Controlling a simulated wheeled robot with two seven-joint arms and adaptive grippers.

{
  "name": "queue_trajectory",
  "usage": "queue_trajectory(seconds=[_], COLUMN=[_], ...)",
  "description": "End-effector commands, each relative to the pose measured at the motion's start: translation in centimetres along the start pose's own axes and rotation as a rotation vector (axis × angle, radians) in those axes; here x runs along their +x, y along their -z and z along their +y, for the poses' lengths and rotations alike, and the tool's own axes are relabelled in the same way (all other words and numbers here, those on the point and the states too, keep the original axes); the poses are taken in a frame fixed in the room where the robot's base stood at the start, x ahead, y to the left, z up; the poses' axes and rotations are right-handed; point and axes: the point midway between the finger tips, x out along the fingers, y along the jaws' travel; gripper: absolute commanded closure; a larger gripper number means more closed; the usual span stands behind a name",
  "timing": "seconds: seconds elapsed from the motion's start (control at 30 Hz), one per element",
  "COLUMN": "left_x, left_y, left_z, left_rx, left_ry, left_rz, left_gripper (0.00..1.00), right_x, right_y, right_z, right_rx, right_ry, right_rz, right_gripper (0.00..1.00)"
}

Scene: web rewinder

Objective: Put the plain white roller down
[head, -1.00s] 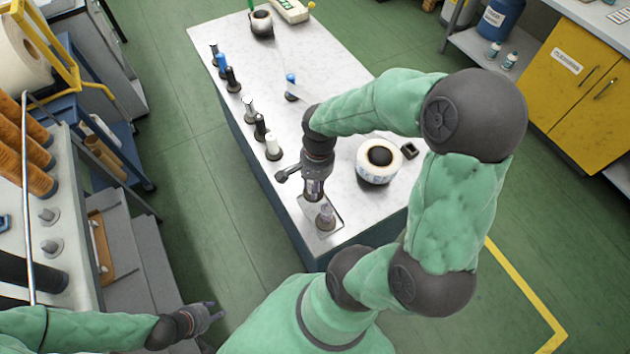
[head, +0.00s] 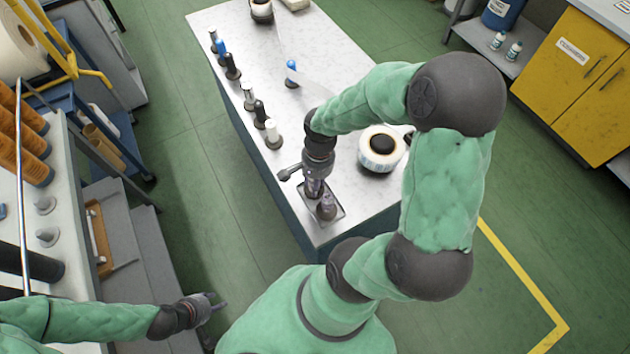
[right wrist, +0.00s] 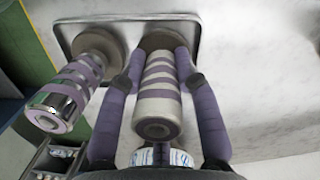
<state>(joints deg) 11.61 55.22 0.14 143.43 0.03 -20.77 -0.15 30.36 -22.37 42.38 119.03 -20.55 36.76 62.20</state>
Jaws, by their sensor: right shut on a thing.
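My right gripper (head: 314,186) is shut on a whitish roller with purple-grey bands (right wrist: 158,95), not a plain one. The roller is upright between the fingers, and its dark round foot is at the small metal tray (right wrist: 72,27); I cannot tell if it bears on it. A chrome roller with purple bands (right wrist: 73,88) stands beside it on the tray, which shows at the bench's near end (head: 336,215). A plain white roller (head: 272,131) stands upright at the near end of the row on the bench's left edge. My left gripper (head: 218,303) looks open and empty, away from the bench.
The row (head: 248,97) holds several black, blue and chrome rollers. A white label roll (head: 381,150) lies right of my right gripper. A blue-topped item (head: 291,72) is mid-bench.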

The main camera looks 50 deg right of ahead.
Motion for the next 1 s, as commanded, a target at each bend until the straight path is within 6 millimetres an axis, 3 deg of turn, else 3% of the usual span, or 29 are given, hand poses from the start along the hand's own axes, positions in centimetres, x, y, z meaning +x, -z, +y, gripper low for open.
queue_trajectory(seconds=[0.03, 0.1, 0.53, 0.67, 1.0], left_x=[0.1, 0.0, -0.3, -0.9, -3.1], left_y=[0.0, 0.0, 0.0, 0.0, -0.1], left_z=[0.0, 0.0, 0.1, 0.3, 1.1], left_rx=[0.000, 0.000, 0.000, 0.000, 0.000], left_ry=[0.000, 0.000, 0.000, 0.000, 0.000], left_rz=[0.000, 0.000, 0.000, 0.000, 0.000], left_gripper=[0.60, 0.60, 0.60, 0.60, 0.60], right_x=[0.1, 0.1, -0.5, -2.3, -9.0], right_y=[0.0, 0.0, 0.0, 0.0, 0.0], right_z=[0.0, 0.0, 0.0, 0.0, -0.1], right_rx=[0.000, 0.000, 0.000, 0.000, 0.000], right_ry=[-0.001, -0.001, 0.000, 0.001, 0.002], right_rz=[0.000, -0.001, 0.000, 0.002, 0.002], right_gripper=[0.62, 0.44, 0.44, 0.44, 0.44])
